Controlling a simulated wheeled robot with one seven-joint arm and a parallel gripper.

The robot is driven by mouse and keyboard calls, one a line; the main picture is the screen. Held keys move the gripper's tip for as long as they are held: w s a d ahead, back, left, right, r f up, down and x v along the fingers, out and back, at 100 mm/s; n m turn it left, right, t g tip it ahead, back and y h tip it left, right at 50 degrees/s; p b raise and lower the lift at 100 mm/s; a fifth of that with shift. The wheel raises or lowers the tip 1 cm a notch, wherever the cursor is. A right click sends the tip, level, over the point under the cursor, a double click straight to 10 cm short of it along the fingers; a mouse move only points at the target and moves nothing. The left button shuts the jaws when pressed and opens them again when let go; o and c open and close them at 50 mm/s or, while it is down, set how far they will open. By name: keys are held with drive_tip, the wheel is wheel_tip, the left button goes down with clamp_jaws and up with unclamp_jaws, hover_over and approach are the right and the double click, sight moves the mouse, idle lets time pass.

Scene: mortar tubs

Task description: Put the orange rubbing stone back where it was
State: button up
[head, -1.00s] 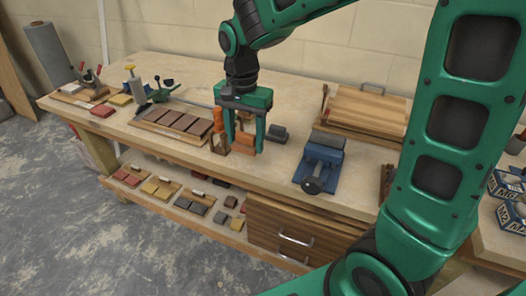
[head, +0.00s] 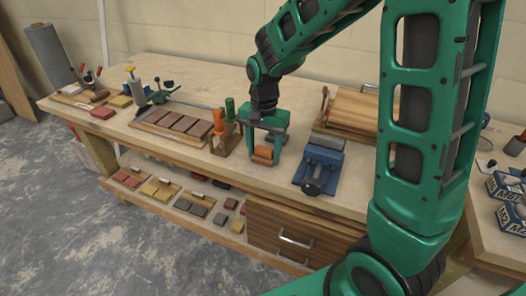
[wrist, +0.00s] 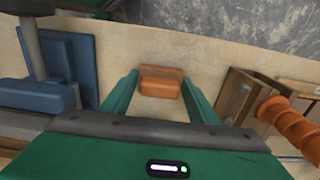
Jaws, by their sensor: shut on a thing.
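The orange rubbing stone (head: 262,155) is between the fingers of my gripper (head: 263,158), low at the bench top near its front edge. In the wrist view the stone (wrist: 160,82) shows as an orange block across the space between the green fingers of my gripper (wrist: 160,98). My gripper is shut on it. I cannot tell whether the stone touches the bench.
A blue vise (head: 320,165) stands just right of my gripper. A wooden holder (head: 225,142) with orange and green handles stands just left. Farther left is a board of brown blocks (head: 180,124). A wooden board stack (head: 352,108) lies behind right. Several coloured blocks lie on the lower shelf (head: 237,240).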

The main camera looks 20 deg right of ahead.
sight(264, 148)
drive_tip(key=o, duration=1.4)
wheel_tip(264, 148, up, 12)
drive_tip(key=s+d+f+n, duration=0.1)
drive_tip(key=s+d, duration=0.8)
drive_tip(key=s, duration=0.4)
drive_tip(key=s+d+f+n, duration=0.1)
drive_tip(key=s+d+f, duration=0.1)
drive_tip(key=s+d, duration=0.6)
drive_tip(key=s, duration=0.5)
drive_tip(key=shift+s+d+f+n, duration=0.15)
drive_tip(key=shift+d+f+n, duration=0.05)
drive_tip(key=shift+d+n, duration=0.15)
